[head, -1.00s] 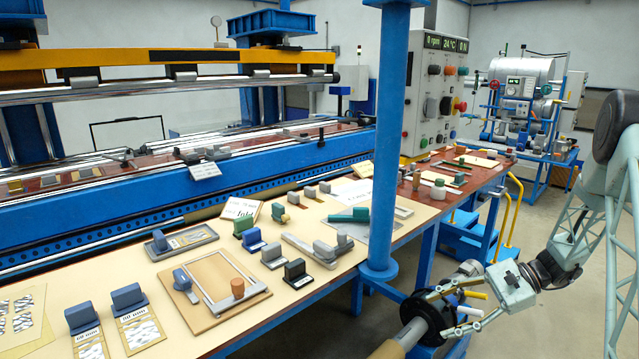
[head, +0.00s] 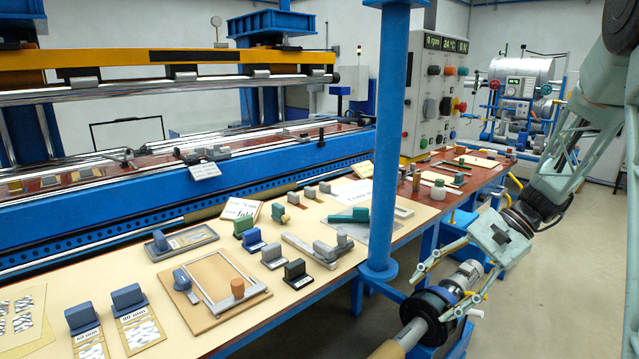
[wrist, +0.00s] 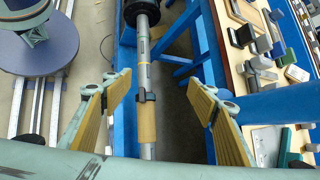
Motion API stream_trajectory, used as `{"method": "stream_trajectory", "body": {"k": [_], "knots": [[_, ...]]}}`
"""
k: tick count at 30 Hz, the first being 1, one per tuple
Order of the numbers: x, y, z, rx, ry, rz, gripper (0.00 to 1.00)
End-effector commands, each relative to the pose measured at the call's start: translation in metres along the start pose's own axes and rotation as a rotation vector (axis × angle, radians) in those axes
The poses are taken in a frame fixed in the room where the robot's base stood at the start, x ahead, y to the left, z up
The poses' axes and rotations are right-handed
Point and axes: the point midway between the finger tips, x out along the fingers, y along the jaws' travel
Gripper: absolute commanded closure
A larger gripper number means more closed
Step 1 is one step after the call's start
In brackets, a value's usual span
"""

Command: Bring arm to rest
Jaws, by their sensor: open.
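My gripper (head: 436,288) is open and empty at the lower right of the head view, near the black round flange (head: 428,312) of the winding shaft (head: 412,335). In the wrist view my gripper (wrist: 160,88) shows its two tan-padded fingers spread wide. Between them in the picture runs the grey shaft (wrist: 146,65) with a tan sleeve (wrist: 147,122) below a dark collar. No contact with the shaft is visible, and the exact gap cannot be told. My arm rises from the gripper to the upper right.
A blue post (head: 379,150) stands left of my gripper. The bench (head: 330,278) behind it carries blocks, trays and a board. A control cabinet (head: 437,95) stands at the back. Open floor (head: 545,300) lies to the right. A purple-grey disc (wrist: 38,45) shows in the wrist view.

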Motion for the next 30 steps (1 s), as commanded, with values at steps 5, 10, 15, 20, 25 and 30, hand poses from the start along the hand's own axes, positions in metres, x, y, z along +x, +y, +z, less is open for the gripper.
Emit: {"method": "stream_trajectory", "body": {"k": [5,10,15,20,25,30], "knots": [[-0.006,-0.001,0.031,-0.051,0.033,0.041,0.47],[-0.011,0.001,0.058,-0.098,0.065,0.079,0.47],[-0.017,0.004,0.084,-0.145,0.097,0.115,0.47],[-0.021,0.008,0.108,-0.19,0.129,0.148,0.47],[-0.026,0.013,0.134,-0.238,0.162,0.182,0.47],[-0.03,0.019,0.158,-0.286,0.197,0.215,0.47]]}}
